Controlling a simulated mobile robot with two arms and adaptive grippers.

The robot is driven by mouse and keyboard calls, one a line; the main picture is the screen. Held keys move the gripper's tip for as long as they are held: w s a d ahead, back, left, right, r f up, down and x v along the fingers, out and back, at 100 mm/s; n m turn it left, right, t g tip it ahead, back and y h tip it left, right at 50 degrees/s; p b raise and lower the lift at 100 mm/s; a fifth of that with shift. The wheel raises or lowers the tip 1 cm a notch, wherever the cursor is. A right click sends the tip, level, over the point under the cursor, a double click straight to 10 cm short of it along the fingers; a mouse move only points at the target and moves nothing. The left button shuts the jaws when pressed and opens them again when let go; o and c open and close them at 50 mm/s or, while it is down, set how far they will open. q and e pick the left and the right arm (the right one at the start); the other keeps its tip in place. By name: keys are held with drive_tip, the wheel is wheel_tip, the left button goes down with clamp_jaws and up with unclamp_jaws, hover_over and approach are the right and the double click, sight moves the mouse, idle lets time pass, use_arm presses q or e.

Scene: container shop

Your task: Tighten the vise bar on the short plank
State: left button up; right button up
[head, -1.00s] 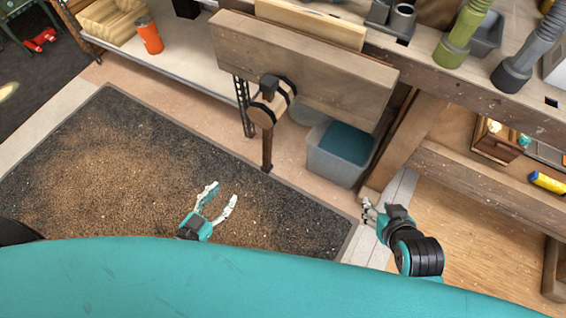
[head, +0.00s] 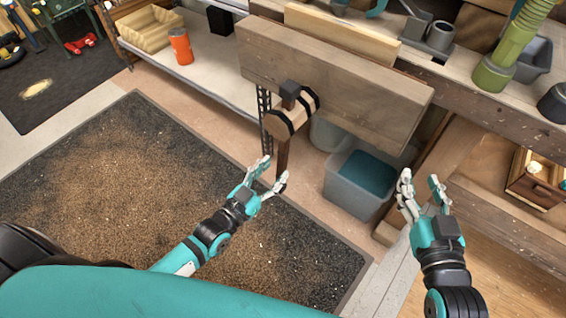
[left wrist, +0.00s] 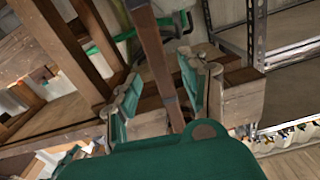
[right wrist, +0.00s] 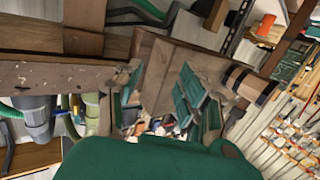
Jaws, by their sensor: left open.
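The vise bar (head: 283,155) is a dark wooden rod hanging nearly upright through the round wooden vise hub (head: 292,120), with a dark knob on top. The hub stands out from the wide wooden vise jaw (head: 350,85). The short plank (head: 340,35) is a lighter board standing behind the jaw's top edge. My left gripper (head: 272,180) is open at the bar's lower end. In the left wrist view, the bar (left wrist: 156,55) runs between its spread fingers; I cannot tell whether they touch. My right gripper (head: 422,188) is open and empty, right of the grey bin.
A grey bin (head: 357,185) stands on the floor under the jaw. A shelf (head: 205,70) at the left holds an orange can (head: 181,46) and a wooden tray. The bench (head: 465,80) carries a green hose fitting (head: 505,55).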

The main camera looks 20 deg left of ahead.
sight(280, 165)
use_arm(q)
drive_tip(key=x, duration=0.3)
drive_tip(key=shift+w+d+b, duration=0.15)
drive_tip(key=shift+w+b, duration=0.2)
drive_tip(key=shift+w, duration=0.05)
drive_tip(key=shift+w+d, duration=0.15)
drive_tip(key=shift+w, duration=0.25)
use_arm(e)
drive_tip(key=shift+w+a+r+t+y, duration=0.15)
drive_tip(key=shift+r+t, duration=0.3)
drive_tip(key=shift+r, duration=0.35)
drive_tip(key=shift+s+a+r+t+y, duration=0.1)
drive_tip(key=shift+r+t+y, duration=0.1)
drive_tip(key=shift+r+t, duration=0.45)
drive_tip(key=shift+w+a+r+t+y, duration=0.15)
drive_tip(key=shift+r+t, duration=0.15)
drive_tip(key=shift+r, duration=0.65)
drive_tip(key=shift+s, duration=0.1)
use_arm(q)
clamp_jaws()
